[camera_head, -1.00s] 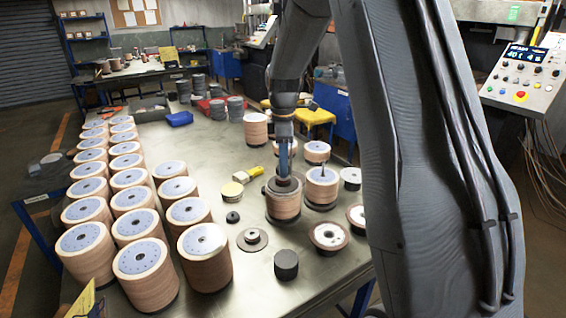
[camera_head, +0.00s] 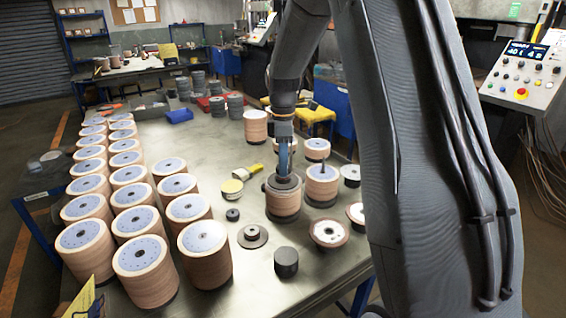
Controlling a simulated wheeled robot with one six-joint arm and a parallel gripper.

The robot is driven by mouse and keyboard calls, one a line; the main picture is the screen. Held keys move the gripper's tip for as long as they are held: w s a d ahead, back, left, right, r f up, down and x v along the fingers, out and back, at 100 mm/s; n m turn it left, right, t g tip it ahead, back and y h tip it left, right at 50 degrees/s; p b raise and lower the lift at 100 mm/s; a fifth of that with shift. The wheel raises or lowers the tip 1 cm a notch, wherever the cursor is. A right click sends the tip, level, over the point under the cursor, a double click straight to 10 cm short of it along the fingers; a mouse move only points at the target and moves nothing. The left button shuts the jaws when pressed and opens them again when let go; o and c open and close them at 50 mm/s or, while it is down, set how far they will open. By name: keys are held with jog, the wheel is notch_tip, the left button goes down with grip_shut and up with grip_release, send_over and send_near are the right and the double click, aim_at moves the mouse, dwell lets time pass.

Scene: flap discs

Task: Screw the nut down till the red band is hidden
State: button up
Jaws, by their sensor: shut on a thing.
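My gripper (camera_head: 284,168) points straight down over a stack of flap discs (camera_head: 284,203) near the middle of the table. It is shut on the dark nut (camera_head: 284,181) on top of that stack; the fingers and the nut's small size in the picture hide most of its detail. I cannot make out a red band at this distance. The stack stands upright on the table.
Rows of disc stacks (camera_head: 142,268) fill the table's left side. Beside the held stack on the right stands another stack with an upright rod (camera_head: 322,185).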

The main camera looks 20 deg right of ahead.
jog(key=shift+f, duration=0.2)
jog(key=o, duration=1.1)
